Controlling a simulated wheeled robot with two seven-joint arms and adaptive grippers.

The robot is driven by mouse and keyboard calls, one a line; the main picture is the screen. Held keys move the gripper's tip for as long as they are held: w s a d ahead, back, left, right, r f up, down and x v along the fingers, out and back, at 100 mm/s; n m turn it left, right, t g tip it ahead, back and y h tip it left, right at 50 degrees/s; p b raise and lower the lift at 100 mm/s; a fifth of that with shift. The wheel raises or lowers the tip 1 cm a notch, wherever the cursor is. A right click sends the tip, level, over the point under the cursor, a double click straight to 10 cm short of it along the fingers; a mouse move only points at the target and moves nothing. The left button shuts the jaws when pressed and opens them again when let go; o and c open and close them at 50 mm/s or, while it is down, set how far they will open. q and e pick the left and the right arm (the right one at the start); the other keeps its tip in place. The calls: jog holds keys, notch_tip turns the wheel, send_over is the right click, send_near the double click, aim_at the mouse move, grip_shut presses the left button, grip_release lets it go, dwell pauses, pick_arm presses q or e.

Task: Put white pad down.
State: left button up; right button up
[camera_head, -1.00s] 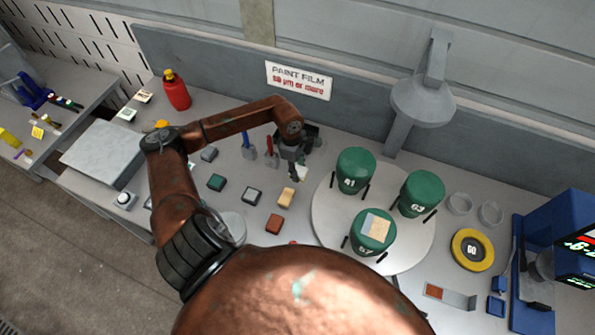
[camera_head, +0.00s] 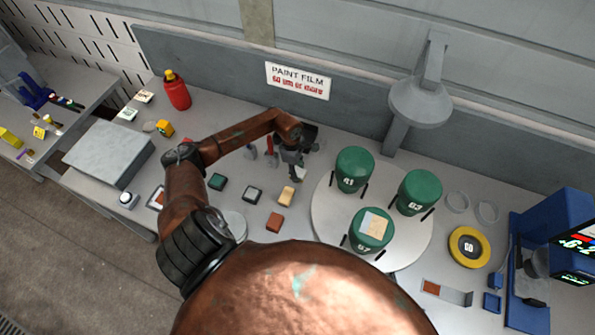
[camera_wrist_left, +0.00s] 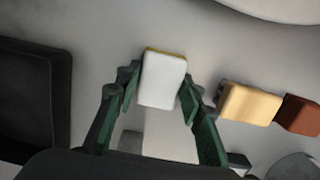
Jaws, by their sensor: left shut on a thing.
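The white pad (camera_wrist_left: 162,80) is a small block with a white face and a yellowish edge. It sits between the green fingers of my left gripper (camera_wrist_left: 160,98) in the left wrist view, and the fingers are shut on its sides. In the head view my left gripper (camera_head: 297,172) is low over the table, left of the round turntable (camera_head: 322,215). I cannot tell whether the pad touches the table. My right gripper is not in view.
A tan block (camera_head: 286,196) and a red-brown block (camera_head: 274,222) lie close by. Green cylinders, including cylinder 41 (camera_head: 354,168), stand on the turntable. Dark and grey blocks (camera_head: 253,194) lie to the left. A grey lamp-like fixture (camera_head: 420,103) rises behind.

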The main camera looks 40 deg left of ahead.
pick_arm(q)
jog(key=shift+f, duration=0.3)
jog(key=o, duration=0.7)
jog(key=shift+s, duration=0.1)
jog(key=o, duration=0.4)
jog(key=shift+r, duration=0.55)
jog(key=r, duration=0.3)
jog(key=a+r+b, duration=0.1)
jog(key=r, duration=0.3)
jog(key=r+b, duration=0.1)
jog(key=r, duration=0.3)
jog(key=shift+s+a+r, duration=0.1)
jog(key=shift+a+r, duration=0.1)
jog(key=shift+r, duration=0.05)
